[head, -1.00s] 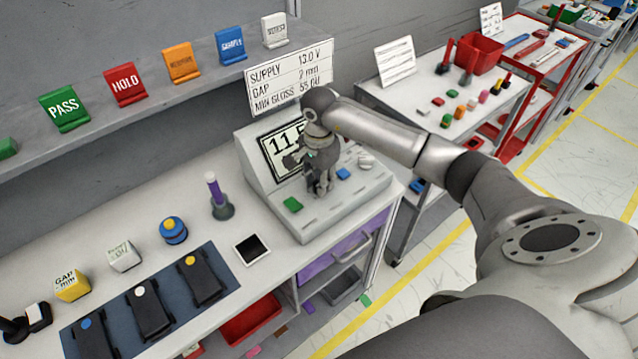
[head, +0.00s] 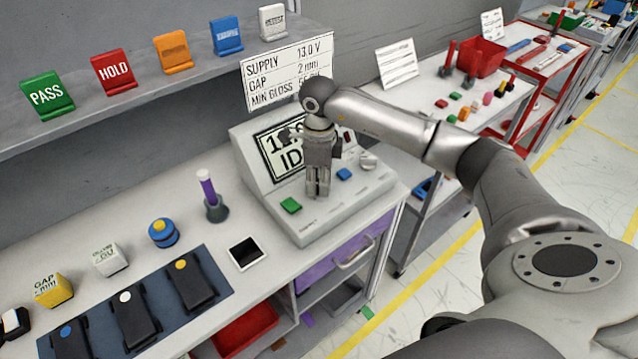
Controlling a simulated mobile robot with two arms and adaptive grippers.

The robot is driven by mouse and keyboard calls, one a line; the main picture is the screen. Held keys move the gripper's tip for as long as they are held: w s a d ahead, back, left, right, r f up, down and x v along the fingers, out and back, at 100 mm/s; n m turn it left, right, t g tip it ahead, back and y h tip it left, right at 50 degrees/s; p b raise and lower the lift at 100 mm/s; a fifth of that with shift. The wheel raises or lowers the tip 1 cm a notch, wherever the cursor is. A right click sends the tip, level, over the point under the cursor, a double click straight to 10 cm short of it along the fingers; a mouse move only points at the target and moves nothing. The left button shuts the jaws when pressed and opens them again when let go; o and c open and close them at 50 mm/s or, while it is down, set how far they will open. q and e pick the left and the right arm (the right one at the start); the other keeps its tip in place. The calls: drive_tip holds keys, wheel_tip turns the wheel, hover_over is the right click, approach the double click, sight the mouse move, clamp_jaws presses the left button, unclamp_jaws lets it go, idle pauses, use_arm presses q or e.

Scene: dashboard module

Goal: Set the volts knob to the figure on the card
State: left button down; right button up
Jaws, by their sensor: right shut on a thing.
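The card (head: 288,72) on the wall above the bench reads SUPPLY 13.0 V, GAP 2 mm, with a MIN GLOSS line partly covered by my right arm. The light grey power supply unit (head: 325,222) stands below it. Its display (head: 283,150) shows a figure starting with 1, the rest hidden behind my gripper, and letters starting ID below. My right gripper (head: 318,194) points down onto the sloped front panel and is shut on the volts knob, which its fingers hide. My left gripper is not in view.
A green button (head: 290,205), a blue button (head: 344,174) and a pale knob (head: 368,160) sit on the panel close to the gripper. A purple-handled tool (head: 208,190) stands left of the unit. Coloured signs line the shelf above.

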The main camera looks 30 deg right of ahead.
drive_tip(key=m+b, duration=0.1)
drive_tip(key=m, duration=0.5)
drive_tip(key=shift+m+b, duration=0.3)
drive_tip(key=shift+b, duration=0.1)
drive_tip(key=m+b, duration=0.1)
drive_tip(key=m, duration=0.9)
drive_tip(key=shift+m, duration=0.4)
drive_tip(key=m, duration=0.4)
drive_tip(key=shift+r+m, duration=0.1)
drive_tip(key=shift+m, duration=0.3)
drive_tip(key=o, duration=1.1)
drive_tip(key=shift+c, duration=0.2)
